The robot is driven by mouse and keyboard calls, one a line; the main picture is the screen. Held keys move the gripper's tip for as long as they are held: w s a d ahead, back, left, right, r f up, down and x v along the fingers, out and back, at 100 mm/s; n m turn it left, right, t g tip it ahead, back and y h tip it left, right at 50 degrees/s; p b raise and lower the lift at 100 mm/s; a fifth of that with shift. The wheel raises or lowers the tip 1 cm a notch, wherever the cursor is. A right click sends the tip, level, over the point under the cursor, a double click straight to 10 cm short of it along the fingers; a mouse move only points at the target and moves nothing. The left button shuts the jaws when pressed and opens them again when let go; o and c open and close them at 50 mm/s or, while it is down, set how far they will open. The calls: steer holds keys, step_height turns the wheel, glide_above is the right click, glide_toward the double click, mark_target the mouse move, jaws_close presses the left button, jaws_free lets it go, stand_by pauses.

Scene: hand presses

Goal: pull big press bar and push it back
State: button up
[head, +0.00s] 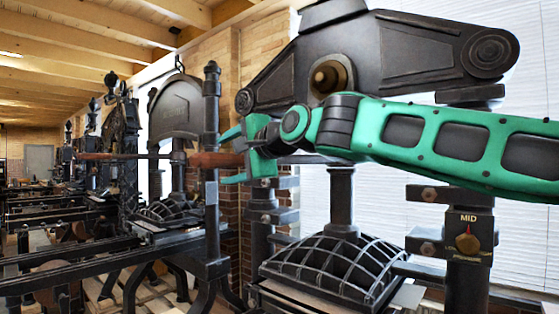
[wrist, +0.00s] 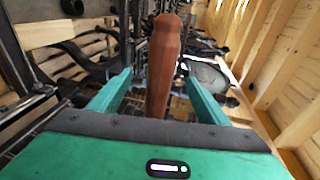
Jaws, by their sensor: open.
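The large dark press (head: 420,52) fills the right of the head view, with a brass-coloured hub under its top beam and a ribbed plate (head: 330,268) below. A press bar with a brown wooden handle (head: 206,160) runs level to the left; which press it joins is unclear. My gripper (head: 227,157) is open at the handle's right end, one finger above and one below it. In the wrist view the handle (wrist: 163,65) stands between the two green fingers, with gaps visible on both sides.
A second press with an arched top (head: 178,108) and dark post stands close to the left of my gripper. More presses line up behind it. A column with a MID dial (head: 467,238) stands below my arm at the right.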

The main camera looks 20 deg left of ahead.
steer(key=v, duration=0.8)
stand_by(0.6)
